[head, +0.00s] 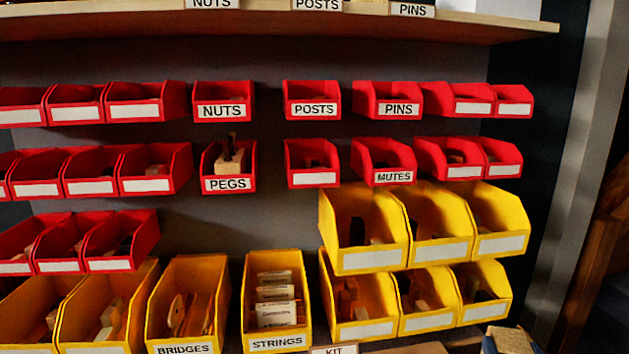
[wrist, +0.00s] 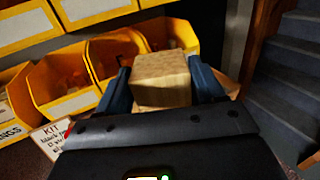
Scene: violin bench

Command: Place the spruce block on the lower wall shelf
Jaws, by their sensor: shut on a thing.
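The spruce block (wrist: 162,80) is a pale, wood-coloured block between the two blue fingers of my gripper (wrist: 160,88) in the wrist view. The fingers press on its left and right sides. The block also shows at the bottom right edge of the head view (head: 512,341), low in front of the yellow bins, with the gripper mostly cut off there. A wooden wall shelf (head: 280,27) runs across the top of the head view, well above the block. Only its front edge and underside show clearly, and I cannot tell whether another shelf is above it.
Below hang rows of red bins (head: 224,110) and yellow bins (head: 365,235). A KIT card (wrist: 60,140) lies left of my gripper. Blue-grey stairs (wrist: 290,85) are at the right.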

